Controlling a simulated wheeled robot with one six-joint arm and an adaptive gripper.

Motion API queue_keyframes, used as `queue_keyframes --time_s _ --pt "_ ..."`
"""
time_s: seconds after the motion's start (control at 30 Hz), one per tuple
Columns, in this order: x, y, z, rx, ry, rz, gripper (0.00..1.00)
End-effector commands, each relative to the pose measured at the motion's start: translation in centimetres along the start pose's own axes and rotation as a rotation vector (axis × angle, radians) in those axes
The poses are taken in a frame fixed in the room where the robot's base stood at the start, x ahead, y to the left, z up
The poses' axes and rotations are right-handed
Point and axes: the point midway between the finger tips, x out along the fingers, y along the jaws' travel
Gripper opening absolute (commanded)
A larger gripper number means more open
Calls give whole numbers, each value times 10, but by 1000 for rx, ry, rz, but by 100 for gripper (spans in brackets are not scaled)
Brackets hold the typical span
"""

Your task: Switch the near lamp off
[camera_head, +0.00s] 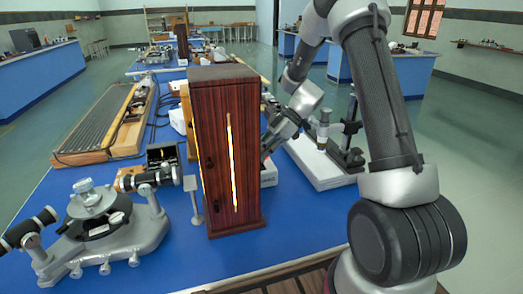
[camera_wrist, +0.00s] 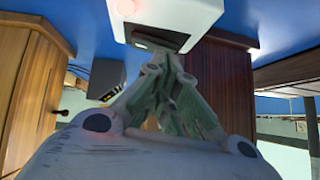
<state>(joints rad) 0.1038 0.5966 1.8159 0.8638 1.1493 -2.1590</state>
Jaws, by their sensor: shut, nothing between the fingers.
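The near lamp is a tall dark-red wooden housing (camera_head: 227,150) on the blue bench, with a bright vertical slit glowing in its front. Behind it, to the right, a white box (camera_head: 268,174) is partly hidden. In the wrist view a white box (camera_wrist: 185,14) carries a glowing red light (camera_wrist: 125,7) and a dark switch-like recess (camera_wrist: 155,42). My gripper (camera_wrist: 160,62) is shut and empty, its fingertips close to that recess; contact cannot be told. In the head view my gripper (camera_head: 266,152) is partly hidden behind the housing's right edge.
A spectrometer (camera_head: 100,225) stands left of the housing. A long grating-like wooden board (camera_head: 95,125) lies behind it. A microscope-like stand on a white base (camera_head: 325,165) is to the right. The wrist view shows wooden housings left (camera_wrist: 25,85) and right (camera_wrist: 222,68), and a grey box (camera_wrist: 106,78).

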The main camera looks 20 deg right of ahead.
Motion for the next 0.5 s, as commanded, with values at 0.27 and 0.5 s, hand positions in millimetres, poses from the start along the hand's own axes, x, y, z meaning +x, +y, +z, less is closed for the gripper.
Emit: queue_keyframes --time_s 0.27,0.5 --pt "5 -3 5 -1 -1 -1 0" --pt "5 -2 5 0 -1 -2 0"
